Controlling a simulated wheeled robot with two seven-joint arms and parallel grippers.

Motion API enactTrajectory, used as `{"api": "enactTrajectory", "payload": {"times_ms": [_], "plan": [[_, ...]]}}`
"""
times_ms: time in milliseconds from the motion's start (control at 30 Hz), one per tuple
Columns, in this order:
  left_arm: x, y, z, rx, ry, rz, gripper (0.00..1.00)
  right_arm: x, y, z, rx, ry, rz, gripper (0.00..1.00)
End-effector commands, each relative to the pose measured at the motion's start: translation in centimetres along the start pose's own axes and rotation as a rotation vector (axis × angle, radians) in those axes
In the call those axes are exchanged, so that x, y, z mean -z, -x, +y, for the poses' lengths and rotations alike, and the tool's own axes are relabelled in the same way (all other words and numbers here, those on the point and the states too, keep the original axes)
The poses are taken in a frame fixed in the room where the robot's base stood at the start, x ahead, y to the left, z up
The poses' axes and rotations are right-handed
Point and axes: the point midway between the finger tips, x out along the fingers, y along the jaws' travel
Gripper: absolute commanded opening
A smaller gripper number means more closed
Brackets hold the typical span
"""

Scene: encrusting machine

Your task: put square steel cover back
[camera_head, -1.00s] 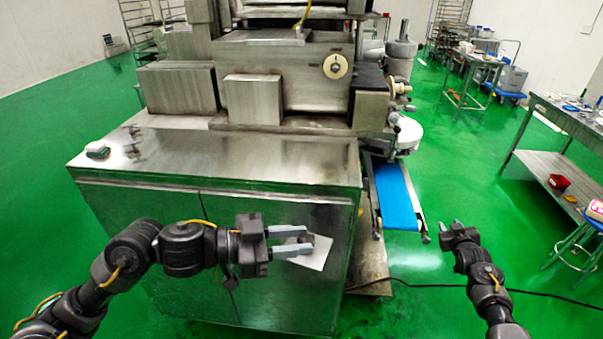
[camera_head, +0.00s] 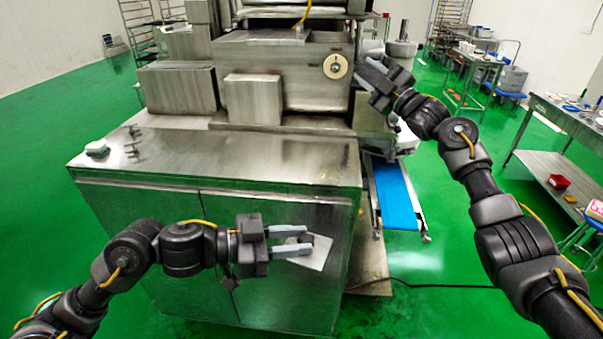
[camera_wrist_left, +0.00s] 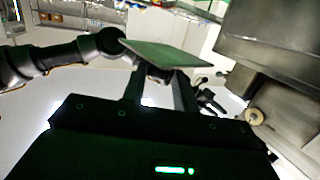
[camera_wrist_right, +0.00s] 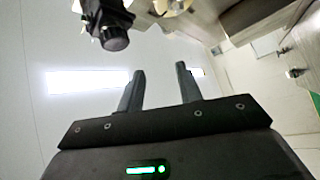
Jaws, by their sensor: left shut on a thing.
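My left gripper (camera_head: 292,241) is shut on the square steel cover (camera_head: 318,254), a thin flat plate held in front of the machine's cabinet. The cover also shows in the left wrist view (camera_wrist_left: 165,53) at the fingertips. My right gripper (camera_head: 372,72) is raised beside the machine's right side, close to the round cream knob (camera_head: 335,66) in the head view. Its two fingers are apart with nothing between them in the right wrist view (camera_wrist_right: 160,88). Where the cover belongs on the machine cannot be told.
The encrusting machine's steel cabinet top (camera_head: 240,155) is mostly bare, with a small white block (camera_head: 97,149) at its left. A blue conveyor (camera_head: 395,195) stands at its right. Steel tables (camera_head: 560,115) stand further right, and green floor is open between.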

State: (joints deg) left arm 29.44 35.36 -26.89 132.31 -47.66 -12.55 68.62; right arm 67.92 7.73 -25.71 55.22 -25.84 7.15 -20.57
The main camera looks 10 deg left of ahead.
Motion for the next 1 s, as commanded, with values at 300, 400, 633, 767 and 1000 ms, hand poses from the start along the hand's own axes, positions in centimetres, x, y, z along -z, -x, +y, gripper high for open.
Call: {"api": "enactTrajectory", "payload": {"times_ms": [300, 400, 633, 767, 1000], "plan": [[0.1, 0.0, 0.0, 0.0, 0.0, 0.002, 0.0, 18.6, -5.4, -6.9, 0.285, 0.29, 0.419, 0.35], [0.1, 0.0, 0.0, 0.0, 0.0, 0.002, 0.0, 24.1, -5.3, -10.1, 0.4, 0.396, 0.561, 0.35], [0.1, 0.0, 0.0, 0.0, 0.0, 0.002, 0.0, 33.9, -0.7, -19.5, 0.783, 0.695, 0.912, 0.35], [0.1, 0.0, 0.0, 0.0, 0.0, 0.002, 0.0, 35.1, 4.7, -24.0, 1.104, 0.874, 1.07, 0.35], [0.1, 0.0, 0.0, 0.0, -0.001, 0.002, 0.0, 31.0, 12.9, -23.7, 1.675, 1.053, 1.083, 0.35]]}}
